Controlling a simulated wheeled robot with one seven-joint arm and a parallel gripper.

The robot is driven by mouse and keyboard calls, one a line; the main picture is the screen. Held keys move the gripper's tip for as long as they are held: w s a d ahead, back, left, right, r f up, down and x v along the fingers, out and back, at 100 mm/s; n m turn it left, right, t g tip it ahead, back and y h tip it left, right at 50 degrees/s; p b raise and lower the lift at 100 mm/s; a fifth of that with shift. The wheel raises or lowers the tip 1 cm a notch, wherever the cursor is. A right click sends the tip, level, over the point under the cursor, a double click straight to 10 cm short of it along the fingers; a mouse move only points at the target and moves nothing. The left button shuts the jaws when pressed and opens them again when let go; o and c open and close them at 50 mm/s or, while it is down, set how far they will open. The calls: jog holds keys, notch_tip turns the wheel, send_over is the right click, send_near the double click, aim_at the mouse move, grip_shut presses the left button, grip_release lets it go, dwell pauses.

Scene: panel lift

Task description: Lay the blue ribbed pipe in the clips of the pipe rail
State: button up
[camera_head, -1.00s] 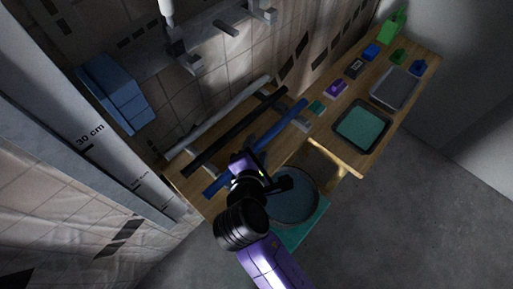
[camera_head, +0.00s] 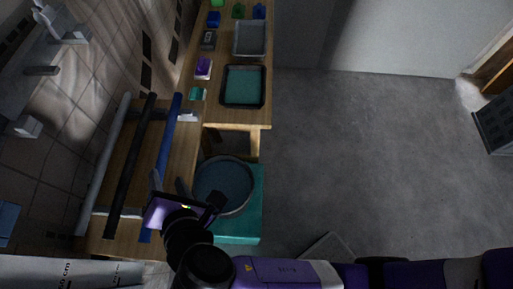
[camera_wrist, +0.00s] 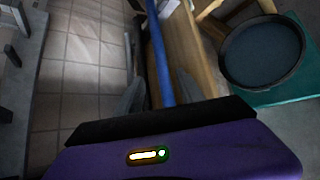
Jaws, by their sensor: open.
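The blue ribbed pipe (camera_head: 168,130) lies on the wooden bench beside a black pipe and a grey one. In the wrist view the blue pipe (camera_wrist: 160,50) runs lengthwise between my open fingers. My gripper (camera_head: 168,182) is above the pipe's near half, one finger on each side; I cannot tell how far down the fingers reach. In the wrist view my gripper (camera_wrist: 158,92) holds nothing.
The black pipe (camera_head: 130,160) and the grey pipe (camera_head: 107,155) lie left of the blue one. A round pan (camera_head: 223,185) stands on a teal box (camera_head: 252,215) to the right. Trays and small items line the far bench. The floor (camera_head: 350,150) at right is mostly clear.

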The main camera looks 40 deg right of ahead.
jog(key=s+d+f+m+y, duration=0.1)
jog(key=s+d+f+m, duration=0.3)
jog(key=d, duration=0.3)
jog(key=s+d+f+m+y, duration=0.1)
jog(key=s+d+f+m, duration=0.35)
jog(key=d, duration=0.25)
jog(key=s+d+r+m+t, duration=0.1)
jog(key=s+d+r+m, duration=0.3)
jog(key=s+m, duration=0.3)
jog(key=s+d+r+m+t+h, duration=0.1)
jog(key=s+d+r+m, duration=0.3)
jog(key=s+r+m, duration=0.3)
jog(key=shift+s+d+m+t, duration=0.35)
jog(key=shift+s+m+t, duration=0.05)
jog(key=shift+s+m, duration=0.45)
jog(key=shift+o, duration=0.4)
jog(key=shift+d+r+h, duration=0.1)
jog(key=shift+r+h, duration=0.2)
jog(key=shift+r, duration=0.05)
